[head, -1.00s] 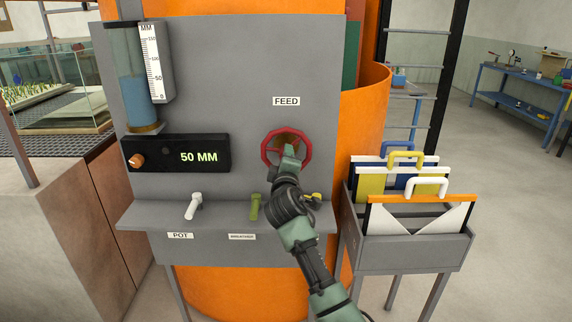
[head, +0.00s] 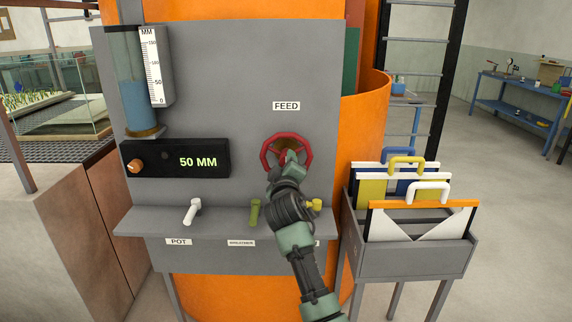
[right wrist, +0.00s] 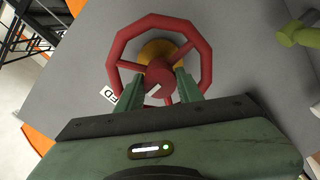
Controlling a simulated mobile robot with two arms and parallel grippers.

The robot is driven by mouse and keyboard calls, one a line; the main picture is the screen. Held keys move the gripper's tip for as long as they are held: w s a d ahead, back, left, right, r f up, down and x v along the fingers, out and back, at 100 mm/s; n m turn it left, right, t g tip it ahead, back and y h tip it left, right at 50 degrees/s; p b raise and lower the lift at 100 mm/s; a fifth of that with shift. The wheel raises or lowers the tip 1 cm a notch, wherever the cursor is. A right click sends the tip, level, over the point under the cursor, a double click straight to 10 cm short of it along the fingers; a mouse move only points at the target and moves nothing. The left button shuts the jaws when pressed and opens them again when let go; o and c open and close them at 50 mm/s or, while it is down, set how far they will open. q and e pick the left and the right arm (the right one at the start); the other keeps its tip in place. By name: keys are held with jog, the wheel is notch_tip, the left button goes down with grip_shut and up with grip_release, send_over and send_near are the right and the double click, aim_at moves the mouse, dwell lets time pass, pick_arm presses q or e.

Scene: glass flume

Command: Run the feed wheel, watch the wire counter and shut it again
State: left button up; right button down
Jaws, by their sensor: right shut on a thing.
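The red feed wheel (head: 307,152) is on the grey panel under a FEED label (head: 286,106). My right gripper (head: 289,158) reaches up to it from below and covers its lower part. In the right wrist view the two fingers (right wrist: 160,86) are shut on the hub of the feed wheel (right wrist: 118,48), inside the rim. A black display box (head: 218,147) at the panel's left reads 50 MM. Nothing in view is marked as a wire counter. Above the box, a clear tube (head: 138,100) holds blue water to about 50 on its white scale (head: 155,65). My left gripper is out of view.
A white lever (head: 192,211), a green lever (head: 255,211) and a yellow one (head: 315,205) line the shelf below. A grey bin (head: 415,262) with handled boards stands at the right. A glass flume (head: 65,115) is at the left. Open floor lies beyond the bin.

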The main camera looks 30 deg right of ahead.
jog(key=c, duration=0.9)
grip_release()
jog(key=shift+c, duration=0.2)
jog(key=b+v, duration=0.1)
jog(key=v, duration=0.7)
jog(key=shift+w+d+f, duration=0.1)
